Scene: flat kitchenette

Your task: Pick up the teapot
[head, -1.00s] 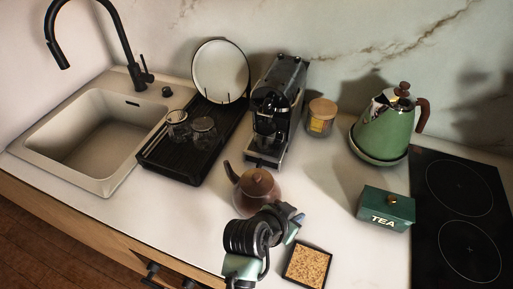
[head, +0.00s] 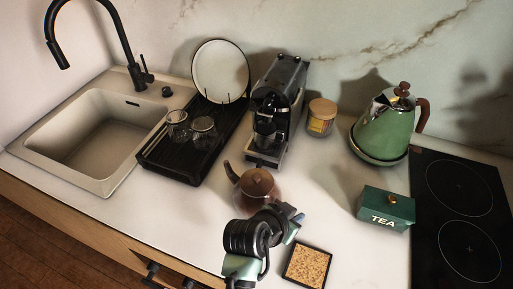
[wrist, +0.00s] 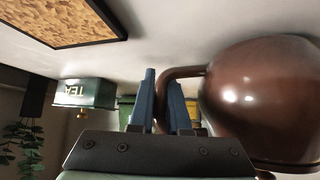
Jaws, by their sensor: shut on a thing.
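The teapot (head: 257,184) is round, brown and glossy, with a lid and a spout toward the upper left. It stands upright on the white counter in front of the coffee machine; I cannot see any gap under it. My gripper (head: 294,228) is at its front right side in the head view, and my arm hides part of its lower body. In the wrist view, which looks upside down, the teapot body (wrist: 262,98) fills the right side. Its handle passes between the blue fingers of my gripper (wrist: 165,88), which are shut on it.
A framed cork-like trivet (head: 307,267) lies close to my gripper. A green tea box (head: 386,212), a green kettle (head: 385,135), a jar (head: 321,118) and a coffee machine (head: 274,110) stand around. A dark drying rack (head: 180,160) is at left, a hob (head: 460,215) at right.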

